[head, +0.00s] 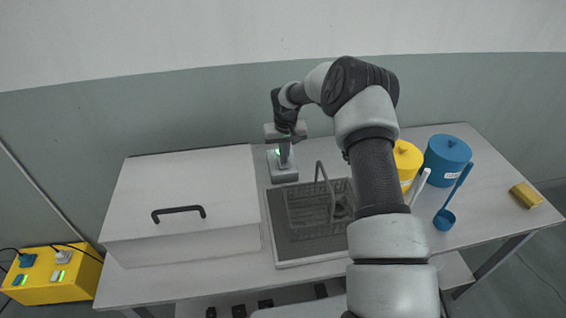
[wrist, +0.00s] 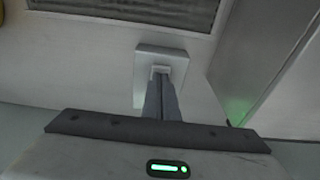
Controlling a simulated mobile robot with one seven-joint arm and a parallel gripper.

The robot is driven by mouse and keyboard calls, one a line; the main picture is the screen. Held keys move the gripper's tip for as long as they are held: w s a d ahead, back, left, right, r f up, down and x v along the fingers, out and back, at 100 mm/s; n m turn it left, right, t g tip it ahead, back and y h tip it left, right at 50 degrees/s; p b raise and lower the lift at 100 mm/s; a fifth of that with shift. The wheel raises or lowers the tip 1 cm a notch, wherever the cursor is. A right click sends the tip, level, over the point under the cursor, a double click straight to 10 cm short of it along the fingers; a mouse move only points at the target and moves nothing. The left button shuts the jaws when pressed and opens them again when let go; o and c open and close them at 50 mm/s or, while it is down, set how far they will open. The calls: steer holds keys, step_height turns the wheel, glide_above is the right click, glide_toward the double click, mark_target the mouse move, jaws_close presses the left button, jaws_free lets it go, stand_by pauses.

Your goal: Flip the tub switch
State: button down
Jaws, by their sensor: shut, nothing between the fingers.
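The tub (head: 185,192) is a large pale box with a closed lid and a black handle, at the left of the table. The switch (head: 283,174) is on a small pale block beside the tub's back right corner. In the wrist view the switch (wrist: 174,57) block shows a small light rocker at its middle. My gripper (head: 286,163) is shut and empty, pointing down over the block. In the wrist view the tips of my gripper (wrist: 161,79) overlap the rocker's near edge. I cannot tell whether they touch it. The rocker's position is unclear.
A wire basket (head: 300,212) stands on a dark drain tray (head: 283,243) right of the tub. Yellow (head: 405,160) and blue (head: 447,158) canisters, a blue ladle (head: 446,217) and a yellow sponge (head: 526,195) are farther right. A yellow power box (head: 50,281) sits lower left.

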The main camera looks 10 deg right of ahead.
steer(key=shift+f+b, duration=0.45)
steer(key=shift+f, duration=0.15)
step_height(320, 180, up, 7)
steer(key=p, duration=0.2)
steer(key=shift+p, duration=0.3)
stand_by(0.5)
stand_by(0.3)
